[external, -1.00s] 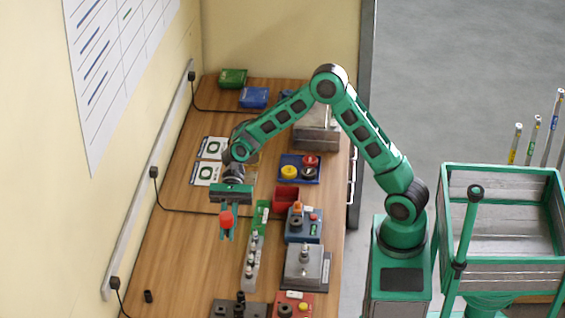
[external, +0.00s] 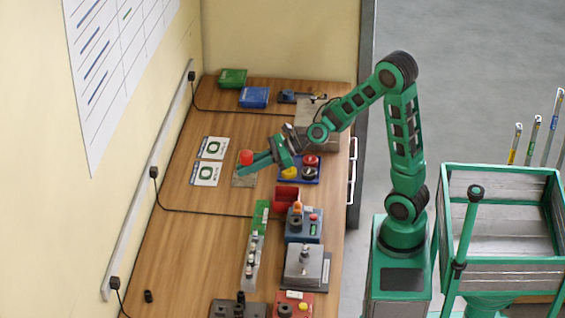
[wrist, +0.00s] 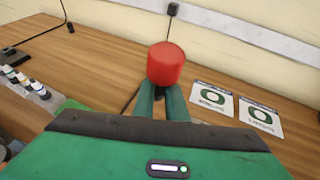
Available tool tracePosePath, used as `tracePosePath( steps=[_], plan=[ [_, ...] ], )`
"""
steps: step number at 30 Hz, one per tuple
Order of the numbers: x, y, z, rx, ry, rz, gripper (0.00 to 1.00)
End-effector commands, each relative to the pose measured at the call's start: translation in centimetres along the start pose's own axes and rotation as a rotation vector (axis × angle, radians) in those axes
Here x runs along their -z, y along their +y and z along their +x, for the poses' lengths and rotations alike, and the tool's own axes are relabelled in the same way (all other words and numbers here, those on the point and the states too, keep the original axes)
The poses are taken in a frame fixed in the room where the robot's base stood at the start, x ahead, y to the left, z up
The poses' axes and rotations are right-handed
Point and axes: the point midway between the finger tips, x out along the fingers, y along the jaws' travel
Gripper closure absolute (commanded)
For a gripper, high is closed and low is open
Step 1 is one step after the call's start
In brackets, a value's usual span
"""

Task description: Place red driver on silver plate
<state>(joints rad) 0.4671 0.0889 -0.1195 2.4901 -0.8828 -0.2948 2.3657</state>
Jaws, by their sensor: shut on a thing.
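The red driver (external: 246,157), with a red cylindrical head, is held in my gripper (external: 244,168). In the wrist view the red driver (wrist: 165,64) stands up between the fingertips of my gripper (wrist: 163,93), which is shut on its lower part. A thin, flat greyish plate (external: 238,182), which looks like the silver plate, lies on the table. In the external view it shows behind and below the fingers, partly covered by them. The driver appears above the table, and its height over the plate is hard to tell. I cannot make out the plate in the wrist view.
Two printed cards (external: 206,173) lie left of the plate. A blue tray (external: 312,176) with round red, yellow and dark parts is to the right. A red bin (external: 286,197), a blue fixture (external: 303,228) and a rack of small parts (external: 252,262) stand nearer.

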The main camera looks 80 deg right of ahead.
Motion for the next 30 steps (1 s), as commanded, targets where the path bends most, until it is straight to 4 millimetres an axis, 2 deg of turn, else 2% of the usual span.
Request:
tracePosePath(
  steps=[18, 21, 26, 30],
  plan=[
    [5.9, -10.1, 1.8, 0.005, 0.002, 0.003, 1.00],
    [6.4, -11.1, 2.0, 0.004, 0.002, 0.003, 1.00],
    [7.0, -11.5, 2.2, 0.002, 0.002, 0.002, 1.00],
    [8.7, -11.5, 2.9, 0.002, 0.004, 0.006, 1.00]
  ],
)
